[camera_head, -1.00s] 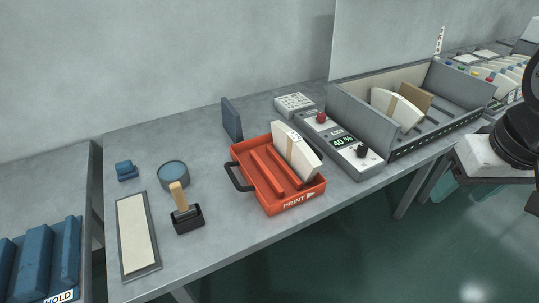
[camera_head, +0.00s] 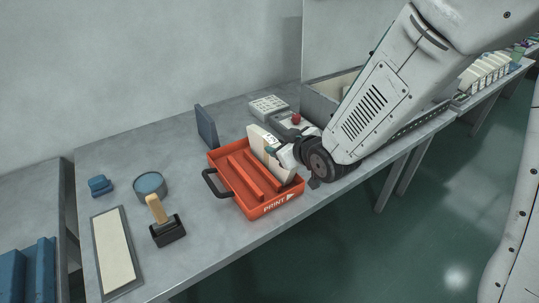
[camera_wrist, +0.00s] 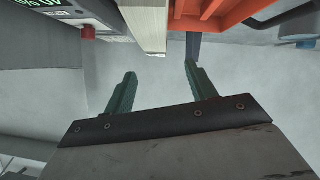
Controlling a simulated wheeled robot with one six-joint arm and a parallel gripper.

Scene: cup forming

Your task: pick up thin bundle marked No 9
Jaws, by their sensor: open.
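A thin cream bundle (camera_head: 258,142) with a small paper mark stands upright in the right slot of the orange tray (camera_head: 232,194); the number is too small to read. My gripper (camera_head: 284,151) is beside the bundle's upper right, partly hidden by my own wrist. In the wrist view my gripper (camera_wrist: 160,70) is open, with two green fingers spread and nothing between them. The bundle (camera_wrist: 148,22) shows just beyond the fingertips, nearer the left finger, apart from both. The orange tray (camera_wrist: 236,12) is to its right.
A control box with a red knob (camera_head: 296,119) and a keypad (camera_head: 268,105) stand behind the tray. A dark blue upright plate (camera_head: 206,127) is at its back left. A round tin (camera_head: 150,184) and a wooden-handled stamp (camera_head: 167,228) lie left. My arm covers much of the grey bin.

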